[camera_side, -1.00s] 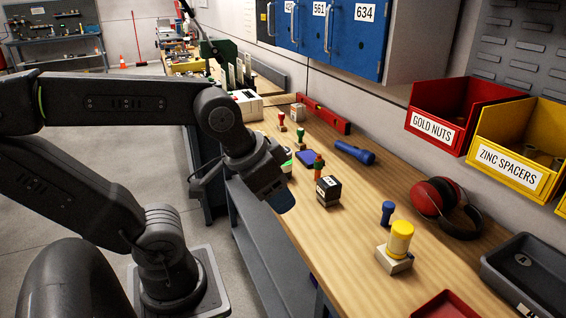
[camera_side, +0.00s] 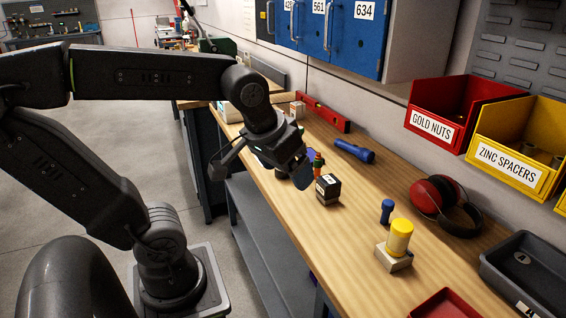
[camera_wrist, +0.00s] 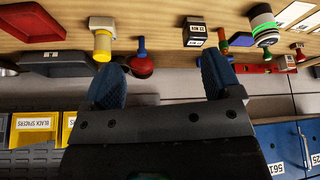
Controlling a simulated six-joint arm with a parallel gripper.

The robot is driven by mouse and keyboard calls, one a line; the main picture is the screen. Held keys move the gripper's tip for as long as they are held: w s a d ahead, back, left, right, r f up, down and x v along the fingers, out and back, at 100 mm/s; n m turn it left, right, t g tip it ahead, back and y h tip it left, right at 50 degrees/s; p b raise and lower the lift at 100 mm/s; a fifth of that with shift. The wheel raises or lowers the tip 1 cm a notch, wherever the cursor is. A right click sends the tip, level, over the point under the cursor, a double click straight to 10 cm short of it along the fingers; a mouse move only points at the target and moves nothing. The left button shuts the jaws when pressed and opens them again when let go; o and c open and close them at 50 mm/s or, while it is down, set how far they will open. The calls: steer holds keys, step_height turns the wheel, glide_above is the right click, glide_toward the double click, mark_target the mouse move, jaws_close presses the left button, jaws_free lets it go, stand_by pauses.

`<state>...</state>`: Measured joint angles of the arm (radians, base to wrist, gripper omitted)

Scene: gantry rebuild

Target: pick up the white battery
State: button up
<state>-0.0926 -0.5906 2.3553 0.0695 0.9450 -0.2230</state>
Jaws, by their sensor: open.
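I cannot pick out a white battery for certain in either view. A pale block (camera_side: 394,259) with a yellow cylinder (camera_side: 400,238) on it stands at the right of the bench; it also shows in the wrist view (camera_wrist: 102,22). A black cube with a white label (camera_side: 328,190) stands mid-bench, and in the wrist view (camera_wrist: 194,33) it is beyond the fingers. My gripper (camera_side: 302,176) is over the bench just left of the cube in the side view. In the wrist view its two blue fingers (camera_wrist: 165,68) are apart with nothing between them.
A blue flashlight (camera_side: 354,151), a small blue piece (camera_side: 387,212), red ear defenders (camera_side: 437,195), a dark tray (camera_side: 525,270) and a red tray (camera_side: 447,304) lie on the bench (camera_side: 345,260). Red (camera_side: 452,112) and yellow (camera_side: 516,150) bins hang on the wall.

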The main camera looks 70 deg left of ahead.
steer(key=w+a+n+g+y, duration=0.2)
steer(key=w+a+n, duration=0.45)
steer(key=a, duration=0.45)
steer(key=w+a+n+g+y, duration=0.1)
steer(key=w+a+n+g, duration=0.3)
steer(key=a+n, duration=0.55)
steer(key=shift+m+t, duration=0.4)
steer(key=shift+t, duration=0.1)
steer(key=a+f, duration=0.1)
steer(key=f, duration=0.1)
steer(key=a+f, duration=0.2)
steer(key=f, duration=0.1)
steer(key=a+f, duration=0.2)
steer(key=f, duration=0.1)
steer(key=shift+w+a, duration=0.25)
steer(key=shift+w, duration=0.1)
steer(key=shift+w+x, duration=0.2)
steer(key=shift+x, duration=1.3)
steer(key=shift+w+x, duration=0.2)
steer(key=shift+x, duration=1.25)
steer(key=shift+c, duration=0.2)
steer(key=shift+r, duration=0.1)
steer(key=c, duration=1.2)
